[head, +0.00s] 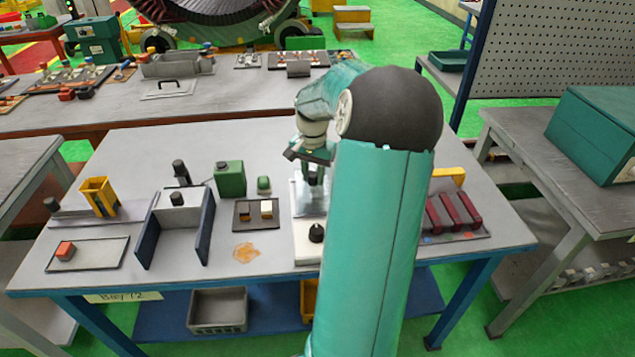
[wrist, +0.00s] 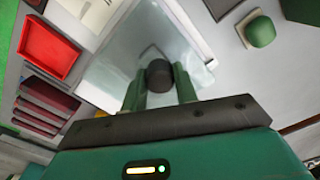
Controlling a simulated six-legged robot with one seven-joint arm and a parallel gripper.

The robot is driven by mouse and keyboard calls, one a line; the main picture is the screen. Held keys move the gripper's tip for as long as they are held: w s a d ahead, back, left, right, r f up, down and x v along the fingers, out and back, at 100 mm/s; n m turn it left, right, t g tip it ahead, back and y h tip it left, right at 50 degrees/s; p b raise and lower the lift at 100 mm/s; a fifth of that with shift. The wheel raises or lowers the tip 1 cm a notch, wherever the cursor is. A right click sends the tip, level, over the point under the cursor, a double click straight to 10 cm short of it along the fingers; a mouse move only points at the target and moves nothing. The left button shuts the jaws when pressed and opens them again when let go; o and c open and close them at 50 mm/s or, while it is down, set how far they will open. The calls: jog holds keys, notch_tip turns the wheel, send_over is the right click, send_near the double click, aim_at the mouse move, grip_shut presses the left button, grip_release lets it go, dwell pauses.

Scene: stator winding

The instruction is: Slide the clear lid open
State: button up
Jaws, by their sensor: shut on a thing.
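The clear lid (head: 308,203) is a see-through panel near the middle of the table in the head view, partly hidden by my arm. It fills the upper middle of the wrist view (wrist: 118,72). A dark round knob (wrist: 160,72) stands on it. My gripper (head: 313,178) is over the lid, pointing down. In the wrist view its two green fingers (wrist: 158,90) are shut on the knob, one on each side. What lies under the lid is hard to make out.
A white block with a black knob (head: 316,233) sits in front of the lid. A green canister (head: 230,179) and a small dark tray (head: 243,218) stand to the left. Dark red blocks (head: 455,212) lie to the right. An orange stain (head: 246,253) marks the table.

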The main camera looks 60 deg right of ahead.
jog(key=shift+s+d+f, duration=0.1)
jog(key=shift+s+d, duration=1.1)
jog(key=shift+s, duration=0.25)
jog(key=shift+s+d+f, duration=0.15)
jog(key=shift+s+d, duration=1.05)
jog(key=shift+s, duration=0.3)
jog(key=shift+s+d+f, duration=0.1)
jog(key=shift+s+d, duration=1.1)
jog(key=shift+s, duration=0.25)
jog(key=o, duration=0.5)
jog(key=shift+o, duration=1.1)
jog(key=shift+w+d+r, duration=0.1)
jog(key=shift+r, duration=3.15)
